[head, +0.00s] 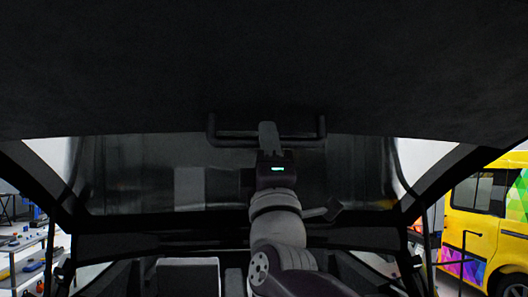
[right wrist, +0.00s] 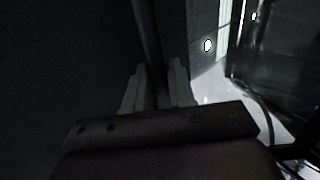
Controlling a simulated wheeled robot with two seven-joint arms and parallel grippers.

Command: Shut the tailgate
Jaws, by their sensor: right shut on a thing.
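The tailgate (head: 260,60) is a large dark panel that fills the top of the head view, raised above the open rear of a vehicle. A dark bar handle (head: 225,138) hangs at its lower edge. My right gripper (head: 268,135) reaches up from below and is shut on the handle near its middle. In the right wrist view the two fingers of my right gripper (right wrist: 157,88) close on the dark handle bar (right wrist: 148,40) from both sides. The dark tailgate surface (right wrist: 60,60) lies to the left there. My left gripper is not in view.
The vehicle's dark interior and rear window area (head: 120,175) lie behind my right arm. A yellow van (head: 475,210) with a colourful pattern stands at the right. A shelf (head: 30,255) with tools stands at the far left.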

